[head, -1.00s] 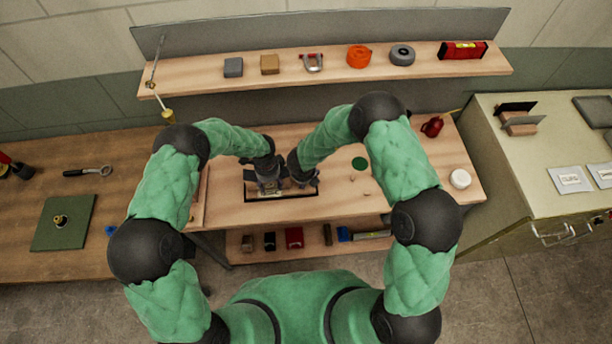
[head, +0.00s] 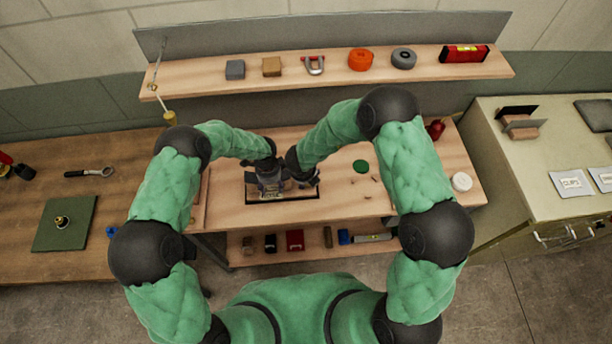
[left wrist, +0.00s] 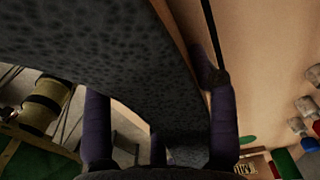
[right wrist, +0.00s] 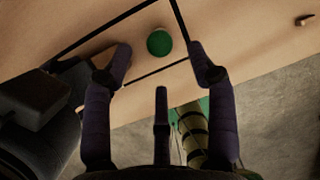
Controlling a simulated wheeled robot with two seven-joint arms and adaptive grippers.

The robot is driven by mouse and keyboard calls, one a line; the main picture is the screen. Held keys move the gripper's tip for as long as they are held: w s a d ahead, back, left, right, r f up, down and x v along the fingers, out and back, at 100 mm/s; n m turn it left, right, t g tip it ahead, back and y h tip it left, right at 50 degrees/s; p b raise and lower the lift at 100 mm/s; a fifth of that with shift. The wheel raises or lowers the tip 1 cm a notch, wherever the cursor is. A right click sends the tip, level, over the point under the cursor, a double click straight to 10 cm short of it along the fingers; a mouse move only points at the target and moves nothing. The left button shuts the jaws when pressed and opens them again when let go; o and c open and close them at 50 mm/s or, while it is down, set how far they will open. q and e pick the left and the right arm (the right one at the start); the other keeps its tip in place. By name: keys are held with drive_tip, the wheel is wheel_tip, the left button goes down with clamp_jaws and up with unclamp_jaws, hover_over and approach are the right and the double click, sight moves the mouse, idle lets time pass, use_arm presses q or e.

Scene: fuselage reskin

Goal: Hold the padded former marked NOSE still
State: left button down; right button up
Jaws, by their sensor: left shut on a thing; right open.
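The padded former shows in the left wrist view as a large dark grey speckled body (left wrist: 110,45) with a tan edge. Its NOSE mark cannot be read. My left gripper (head: 268,183) is shut on it, with dark fingers on either side in the left wrist view. In the head view the grippers hide most of the former, over a black rectangular outline (head: 282,200) on the bench. My right gripper (head: 302,178) is close beside the left one. Its fingers stand apart and empty in the right wrist view (right wrist: 161,50).
A green disc (head: 361,166) and a white round item (head: 461,181) lie on the bench (head: 345,205) to the right. A shelf (head: 320,72) behind holds several items. Small blocks sit on a lower shelf (head: 283,254). A green mat (head: 65,223) lies at left.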

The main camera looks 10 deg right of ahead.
use_arm(q)
drive_tip(key=shift+c, duration=1.4)
unclamp_jaws()
drive_tip(key=shift+r, duration=0.1)
